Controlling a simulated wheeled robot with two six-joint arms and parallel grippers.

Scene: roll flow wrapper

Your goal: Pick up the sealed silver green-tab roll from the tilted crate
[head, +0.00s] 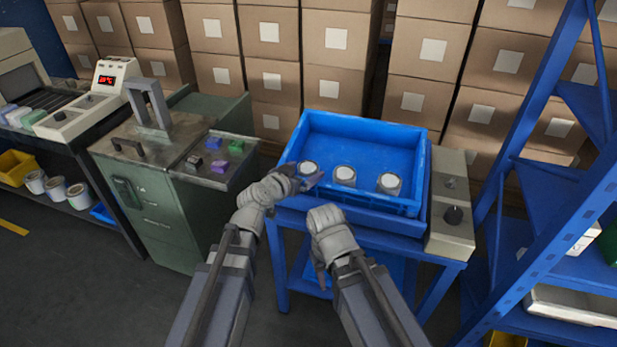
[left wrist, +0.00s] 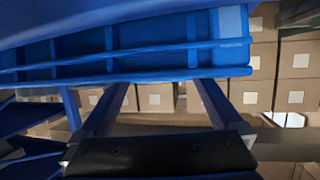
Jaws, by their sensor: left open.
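The blue tilted crate (head: 365,135) sits on a blue stand, with three pale, light-topped rolls along its low front side: a left roll (head: 310,168), a middle roll (head: 344,176) and a right roll (head: 389,184). No green tab can be made out on any of them. My left gripper (head: 308,181) is at the crate's front left, by the left roll; contact cannot be told. In the left wrist view its two fingers (left wrist: 155,85) are apart with nothing between them, and blue walls fill the top. My right gripper (head: 322,278) hangs low before the stand, its jaws unclear.
A grey control box (head: 450,205) with a knob adjoins the crate's right side. A blue rack (head: 545,170) stands at the right. A green cabinet (head: 155,215) with small coloured blocks on top is at the left. Stacked cartons (head: 335,40) line the back.

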